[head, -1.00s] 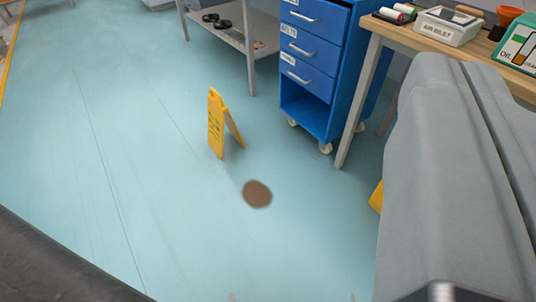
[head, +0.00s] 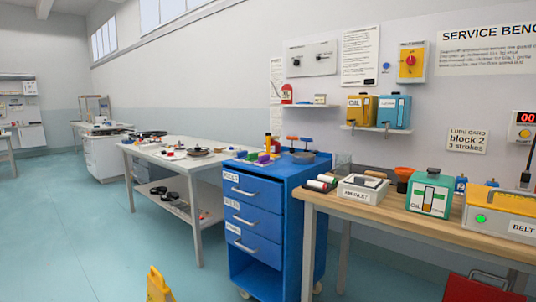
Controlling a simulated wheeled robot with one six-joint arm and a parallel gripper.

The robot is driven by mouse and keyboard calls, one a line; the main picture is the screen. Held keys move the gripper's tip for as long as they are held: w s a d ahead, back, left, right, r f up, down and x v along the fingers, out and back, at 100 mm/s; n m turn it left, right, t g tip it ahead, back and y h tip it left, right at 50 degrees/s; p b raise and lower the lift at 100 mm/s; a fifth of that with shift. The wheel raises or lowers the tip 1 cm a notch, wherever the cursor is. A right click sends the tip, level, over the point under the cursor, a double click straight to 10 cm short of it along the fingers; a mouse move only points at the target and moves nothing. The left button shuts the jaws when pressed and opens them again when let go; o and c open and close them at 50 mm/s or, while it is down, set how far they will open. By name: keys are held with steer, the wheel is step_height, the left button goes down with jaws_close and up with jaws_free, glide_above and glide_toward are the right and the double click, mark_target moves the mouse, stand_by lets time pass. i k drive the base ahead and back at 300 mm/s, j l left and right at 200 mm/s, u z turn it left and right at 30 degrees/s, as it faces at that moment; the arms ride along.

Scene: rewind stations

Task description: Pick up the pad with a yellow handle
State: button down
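No pad with a yellow handle can be made out for certain. Several small coloured pieces, including a purple one (head: 264,157), sit on top of the blue drawer cart (head: 252,190). Whether any of these is a pad with a yellow handle is too small to tell. My gripper does not show in the head view.
A grey table (head: 170,150) stands left of the cart. A yellow floor sign (head: 159,286) stands at the bottom. Floor at left is clear.

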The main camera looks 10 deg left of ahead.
mark_target(274, 156)
steer(key=i+j, duration=0.2)
steer(key=i, duration=0.45)
steer(key=i+j, duration=0.15)
steer(key=i, duration=0.55)
steer(key=i+j, duration=0.2)
steer(key=i, duration=0.45)
steer(key=i+j, duration=0.2)
steer(key=i, duration=0.45)
steer(key=i+j, duration=0.15)
steer(key=i, duration=0.55)
